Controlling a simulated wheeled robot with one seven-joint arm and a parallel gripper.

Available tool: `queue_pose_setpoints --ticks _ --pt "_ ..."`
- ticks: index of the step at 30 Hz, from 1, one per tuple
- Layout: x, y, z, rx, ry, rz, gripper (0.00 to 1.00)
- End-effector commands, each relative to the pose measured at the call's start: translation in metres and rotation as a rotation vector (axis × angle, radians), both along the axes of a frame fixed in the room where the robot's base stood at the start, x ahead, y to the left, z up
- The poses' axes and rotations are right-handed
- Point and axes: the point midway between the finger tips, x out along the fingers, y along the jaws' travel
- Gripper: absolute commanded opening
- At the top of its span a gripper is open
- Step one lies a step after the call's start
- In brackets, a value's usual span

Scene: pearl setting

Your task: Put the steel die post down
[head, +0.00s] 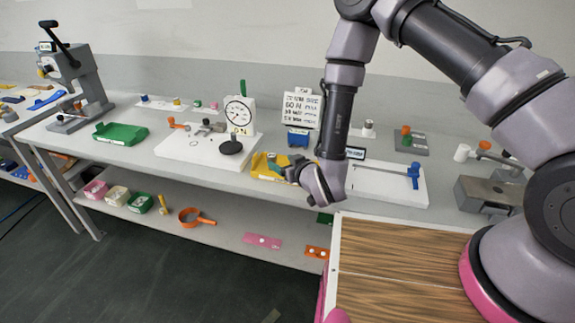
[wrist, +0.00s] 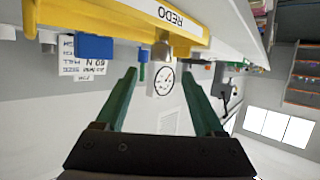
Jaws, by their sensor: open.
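A small steel-coloured piece (wrist: 162,51), which looks like the steel die post, stands at the yellow tray (wrist: 110,24) marked REDO in the wrist view, which is upside down. My gripper (wrist: 158,76) has its two green fingers spread with nothing held between them. The piece shows beyond the fingertips, apart from them. In the head view my gripper (head: 287,172) is low over the bench front, beside the yellow tray (head: 261,172). My wrist hides part of that tray, and the post is too small there to make out surely.
A dial gauge (head: 239,115) on a white board stands left of the tray. A blue block (head: 298,138) and a white sign (head: 301,106) stand behind it. A white board with a blue clamp (head: 413,173) lies to the right. A lower shelf (head: 225,232) holds small items.

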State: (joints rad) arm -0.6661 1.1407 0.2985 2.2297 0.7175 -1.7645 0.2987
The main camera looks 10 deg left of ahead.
Motion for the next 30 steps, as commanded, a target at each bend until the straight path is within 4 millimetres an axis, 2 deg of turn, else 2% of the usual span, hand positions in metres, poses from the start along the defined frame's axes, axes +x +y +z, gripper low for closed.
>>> queue_pose_setpoints --ticks 3,8,14,17,20,23,27,30 --pt "-0.014 -0.012 0.006 0.000 0.002 0.001 0.70" --pt "-0.023 -0.020 0.011 -0.001 0.001 0.000 0.70" --pt "-0.024 -0.021 0.012 0.001 0.001 0.000 0.70" --pt "-0.016 -0.023 0.020 0.005 0.003 -0.014 0.70" --pt "0.008 -0.030 0.041 0.014 0.021 -0.054 0.70" --pt "0.043 -0.048 0.077 0.025 0.059 -0.123 0.70" --pt "0.086 -0.084 0.136 0.039 0.130 -0.222 0.70" --pt "0.106 -0.115 0.177 0.047 0.183 -0.285 0.70"
